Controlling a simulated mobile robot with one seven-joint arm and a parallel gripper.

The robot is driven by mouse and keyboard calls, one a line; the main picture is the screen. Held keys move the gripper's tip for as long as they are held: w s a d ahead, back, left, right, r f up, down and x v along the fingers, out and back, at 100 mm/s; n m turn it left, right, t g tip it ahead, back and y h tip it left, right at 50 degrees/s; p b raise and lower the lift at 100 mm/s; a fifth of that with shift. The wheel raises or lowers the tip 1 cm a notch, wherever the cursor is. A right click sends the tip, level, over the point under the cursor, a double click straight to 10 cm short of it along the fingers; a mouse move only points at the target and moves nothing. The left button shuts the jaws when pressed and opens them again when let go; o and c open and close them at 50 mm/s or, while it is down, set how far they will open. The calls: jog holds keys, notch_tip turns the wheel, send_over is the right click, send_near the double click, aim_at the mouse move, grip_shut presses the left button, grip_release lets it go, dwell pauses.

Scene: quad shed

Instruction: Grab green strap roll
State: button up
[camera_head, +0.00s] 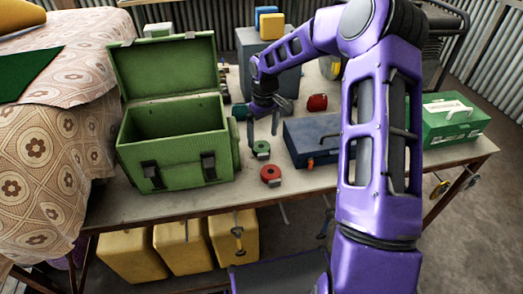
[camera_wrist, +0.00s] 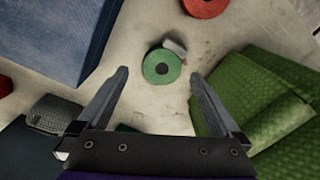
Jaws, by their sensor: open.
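The green strap roll (camera_head: 261,147) lies on the table between the open green box and the blue case. In the wrist view the green strap roll (camera_wrist: 161,66) is a flat ring with a dark centre and a pale strap end at its upper right. My gripper (camera_head: 263,124) is above the table, just over and behind the roll. In the wrist view my gripper (camera_wrist: 160,82) is open and empty, and the roll appears between and slightly beyond its fingertips. The fingers look apart from the roll.
A red strap roll (camera_head: 271,174) lies close in front of the green one. The open green box (camera_head: 180,145) stands left, the blue case (camera_head: 310,141) right. A green toolbox (camera_head: 453,119) is at the far right. Yellow containers (camera_head: 184,246) stand under the table (camera_head: 207,201).

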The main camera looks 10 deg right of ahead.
aim_at(261, 146)
jog(key=f, duration=0.4)
jog(key=shift+a, duration=0.2)
jog(key=shift+r, duration=0.1)
jog(key=c, duration=1.4)
